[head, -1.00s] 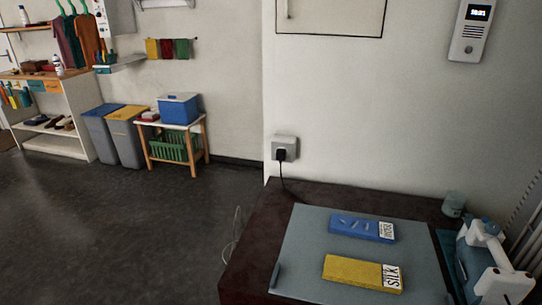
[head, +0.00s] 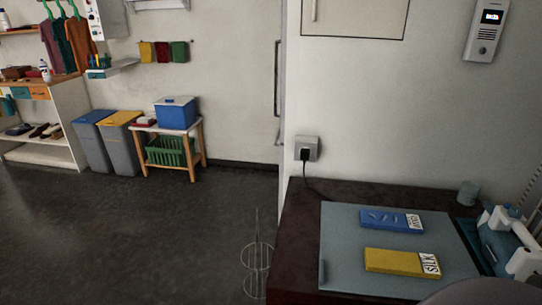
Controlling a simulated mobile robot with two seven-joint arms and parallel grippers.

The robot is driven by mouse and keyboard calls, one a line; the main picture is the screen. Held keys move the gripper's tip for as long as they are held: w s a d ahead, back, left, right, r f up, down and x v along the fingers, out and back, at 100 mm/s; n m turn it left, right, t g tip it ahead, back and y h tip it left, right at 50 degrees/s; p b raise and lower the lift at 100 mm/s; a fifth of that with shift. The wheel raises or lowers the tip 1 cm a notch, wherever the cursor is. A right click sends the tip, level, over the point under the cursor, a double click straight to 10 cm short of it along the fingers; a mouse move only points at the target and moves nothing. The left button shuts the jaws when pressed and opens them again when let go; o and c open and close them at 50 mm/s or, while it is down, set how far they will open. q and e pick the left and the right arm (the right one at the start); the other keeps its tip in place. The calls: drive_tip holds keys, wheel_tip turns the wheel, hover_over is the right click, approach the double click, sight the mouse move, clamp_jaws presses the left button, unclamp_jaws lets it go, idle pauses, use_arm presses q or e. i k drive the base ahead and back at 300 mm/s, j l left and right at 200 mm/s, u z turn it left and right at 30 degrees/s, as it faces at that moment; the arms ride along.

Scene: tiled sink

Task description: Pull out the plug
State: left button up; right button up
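A black plug (head: 305,155) sits in a light grey wall socket (head: 313,143) low on the white wall, just above the back left of the dark tabletop. Its black cord (head: 313,188) hangs down from it and runs onto the tabletop toward the grey board. The plug looks fully seated. Neither of my grippers shows in the head view, and nothing touches the plug. A dark rounded shape at the bottom right edge may be part of my own arm.
The dark table (head: 297,245) bears a grey board (head: 340,275) with a blue pack (head: 378,221) and a yellow pack (head: 395,261). A white and blue appliance (head: 518,258) stands at right, near a small grey-green cup (head: 468,193). A thin wire frame (head: 256,268) stands left.

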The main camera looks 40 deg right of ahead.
sight(305, 152)
drive_tip(key=i+j+u, duration=0.55)
drive_tip(key=i+j+z, duration=0.15)
drive_tip(key=i, duration=0.3)
drive_tip(key=i+j+z, duration=0.15)
drive_tip(key=i+j, duration=0.25)
drive_tip(key=i+z, duration=0.55)
drive_tip(key=z, duration=0.15)
drive_tip(key=i+z, duration=0.35)
drive_tip(key=i+l+z, duration=0.1)
drive_tip(key=z, duration=0.25)
drive_tip(key=i+z, duration=0.25)
drive_tip(key=z, duration=0.15)
drive_tip(key=i+z, duration=0.2)
drive_tip(key=z, duration=0.15)
drive_tip(key=i+l+z, duration=0.1)
drive_tip(key=i+z, duration=0.3)
drive_tip(key=i, duration=0.35)
